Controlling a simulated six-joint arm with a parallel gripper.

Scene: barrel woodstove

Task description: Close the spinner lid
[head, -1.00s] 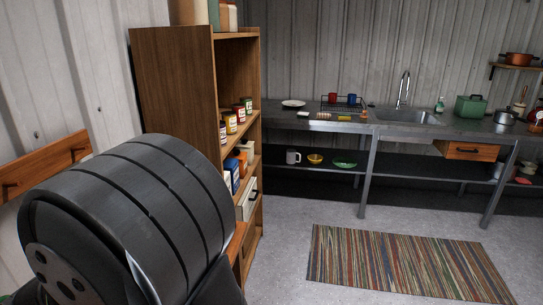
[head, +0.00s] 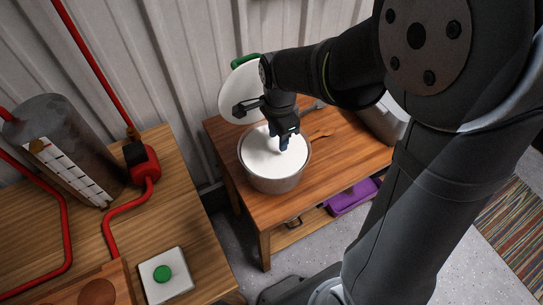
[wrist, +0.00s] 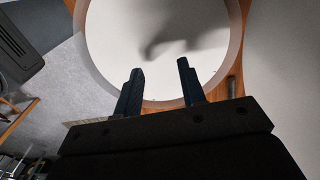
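The spinner is a round bowl (head: 272,180) with a pale rim and a white inside, standing on the small wooden table. Its white round lid (head: 236,98) stands raised and tilted behind the bowl, near the wall, with a green handle (head: 245,61) at its top edge. My gripper (head: 284,148) points down over the bowl's white inside, in front of the lid and partly covering it. In the wrist view the two dark fingers (wrist: 159,70) are apart with nothing between them, and the white round opening (wrist: 165,40) lies beyond, with a shadow on it. I cannot tell whether the fingertips touch it.
The wooden table (head: 345,150) has some bare top right of the bowl. A grey box-like thing (head: 382,120) stands at its right end. A purple item (head: 352,197) lies on the lower shelf. At left, another wooden table holds red pipes and a green button (head: 162,273).

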